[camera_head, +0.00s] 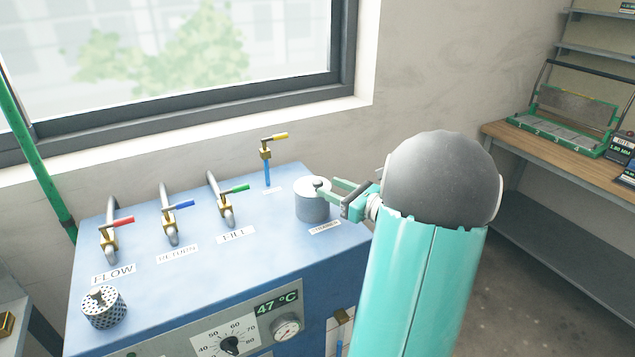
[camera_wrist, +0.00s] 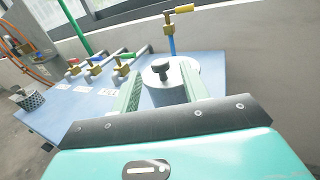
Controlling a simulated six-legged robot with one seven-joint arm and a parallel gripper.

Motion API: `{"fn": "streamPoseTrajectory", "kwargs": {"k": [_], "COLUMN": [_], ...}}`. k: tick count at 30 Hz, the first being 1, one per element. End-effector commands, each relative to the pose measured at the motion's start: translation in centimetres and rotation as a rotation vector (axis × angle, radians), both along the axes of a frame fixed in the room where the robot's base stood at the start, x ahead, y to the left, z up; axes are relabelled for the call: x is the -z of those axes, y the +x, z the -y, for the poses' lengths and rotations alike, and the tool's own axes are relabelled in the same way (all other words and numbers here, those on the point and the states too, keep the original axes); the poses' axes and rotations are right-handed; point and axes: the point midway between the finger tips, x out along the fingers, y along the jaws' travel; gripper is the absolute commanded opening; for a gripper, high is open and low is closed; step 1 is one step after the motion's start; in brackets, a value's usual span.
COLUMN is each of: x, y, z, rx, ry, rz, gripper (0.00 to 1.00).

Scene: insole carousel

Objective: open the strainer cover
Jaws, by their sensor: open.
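The strainer is a grey cylinder (camera_head: 312,208) at the right end of the blue bench top, behind a label that seems to read STRAINER. Its pale round cover (camera_head: 305,184) is seated on top and carries a small dark knob (camera_head: 318,182). The cover also shows in the wrist view (camera_wrist: 183,72), with the knob (camera_wrist: 161,71) upright at its middle. My gripper (camera_head: 332,188) comes in from the right at cover height. Its green fingers are open, and in the wrist view (camera_wrist: 162,80) the knob appears between them. I cannot tell whether either finger touches it.
Three valves with red (camera_head: 124,221), blue (camera_head: 185,205) and green (camera_head: 240,188) handles stand left of the strainer. A yellow-handled valve (camera_head: 280,136) rises behind it. A perforated basket (camera_head: 103,307) sits at the front left. A window wall is behind.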

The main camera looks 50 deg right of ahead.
Motion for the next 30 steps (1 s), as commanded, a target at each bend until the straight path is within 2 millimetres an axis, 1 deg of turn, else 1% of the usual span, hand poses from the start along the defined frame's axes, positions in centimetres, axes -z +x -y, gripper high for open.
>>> {"fn": "streamPoseTrajectory", "kwargs": {"k": [1, 3, 6, 9, 13, 20, 24, 27, 30], "x": [0.0, 0.0, 0.0, 0.0, 0.0, 0.0, 0.0, 0.0, 0.0], "y": [1.1, 2.4, 3.9, 4.9, 5.4, 5.4, 5.4, 5.4, 5.4], "z": [-0.2, -0.3, -0.4, -0.5, -0.5, -0.5, -0.5, -0.5, -0.5], "rx": [-0.004, -0.003, -0.002, -0.002, -0.001, 0.000, 0.000, -0.001, -0.001], "ry": [0.000, -0.001, 0.000, -0.001, -0.001, -0.001, -0.001, -0.001, -0.001], "rz": [0.001, 0.000, 0.000, 0.000, -0.001, -0.001, -0.001, -0.001, -0.001], "gripper": [0.45, 0.45, 0.45, 0.45, 0.45, 0.45, 0.17, 0.00, 0.00]}}
